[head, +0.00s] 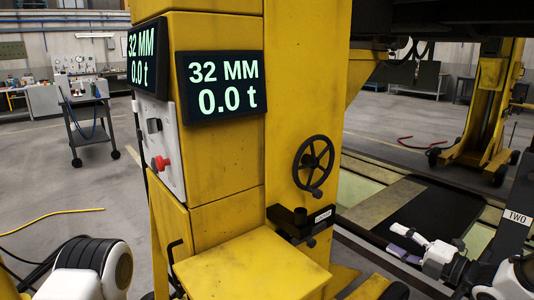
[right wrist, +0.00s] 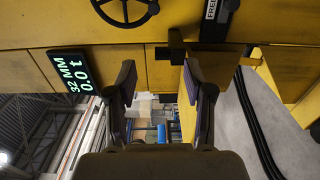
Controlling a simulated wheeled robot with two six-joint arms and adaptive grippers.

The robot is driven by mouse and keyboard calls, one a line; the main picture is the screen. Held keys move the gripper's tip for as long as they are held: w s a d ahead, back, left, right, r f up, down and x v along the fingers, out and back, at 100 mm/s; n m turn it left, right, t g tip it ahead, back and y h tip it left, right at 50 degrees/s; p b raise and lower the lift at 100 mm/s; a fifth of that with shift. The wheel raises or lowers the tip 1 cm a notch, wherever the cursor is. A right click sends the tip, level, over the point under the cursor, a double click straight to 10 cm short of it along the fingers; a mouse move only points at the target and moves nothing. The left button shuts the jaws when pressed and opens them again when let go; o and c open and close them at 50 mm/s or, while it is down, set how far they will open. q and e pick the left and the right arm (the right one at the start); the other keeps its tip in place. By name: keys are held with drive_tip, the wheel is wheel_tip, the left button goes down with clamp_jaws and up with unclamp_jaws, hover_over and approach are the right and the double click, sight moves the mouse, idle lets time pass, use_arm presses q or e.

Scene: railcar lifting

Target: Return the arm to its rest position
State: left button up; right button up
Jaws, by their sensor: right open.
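My right gripper (head: 398,240) is at the lower right of the head view, its arm coming in from the right edge. Its fingers are apart with nothing between them, as the right wrist view also shows (right wrist: 160,88). It is to the right of the yellow lifting jack (head: 218,160) and apart from its handwheel (head: 313,165). The black latch block with a label plate (head: 320,215) sits below the handwheel; the plate reads "FREE" in the right wrist view (right wrist: 211,9). My left gripper is out of view; only a white and black part of my left arm shows.
The jack carries displays (head: 221,86) reading 32 MM and 0.0 t, and a grey control box (head: 162,145) with a red knob. A cart (head: 88,125) stands behind on open floor.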

drive_tip(key=s+a+f+m+g+h+p, duration=0.1)
drive_tip(key=s+a+f+m+g+p, duration=0.15)
drive_tip(key=s+a+f, duration=0.45)
drive_tip(key=s+a+f+m+g+h+p, duration=0.1)
drive_tip(key=s+a+f+m+g+h, duration=0.2)
drive_tip(key=f, duration=0.5)
drive_tip(key=s+a+f+m+g+p, duration=0.2)
drive_tip(key=s+a+f+m, duration=0.15)
drive_tip(key=s+f, duration=0.4)
use_arm(q)
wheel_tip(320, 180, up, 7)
drive_tip(key=p, duration=0.1)
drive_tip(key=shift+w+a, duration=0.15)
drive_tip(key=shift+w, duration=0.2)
use_arm(e)
drive_tip(key=s+d+f+m+g+h, duration=0.2)
drive_tip(key=s+d+m+g+h, duration=0.1)
drive_tip(key=s+m, duration=0.5)
drive_tip(key=s+d+f+m+g+h, duration=0.3)
drive_tip(key=s+m, duration=0.6)
drive_tip(key=s, duration=0.4)
drive_tip(key=shift+d+f+m+h, duration=0.15)
drive_tip(key=shift+d+m+h, duration=0.15)
drive_tip(key=shift+h, duration=0.2)
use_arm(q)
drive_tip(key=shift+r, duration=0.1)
use_arm(e)
drive_tip(key=shift+w+a+g, duration=0.1)
drive_tip(key=shift+g, duration=0.15)
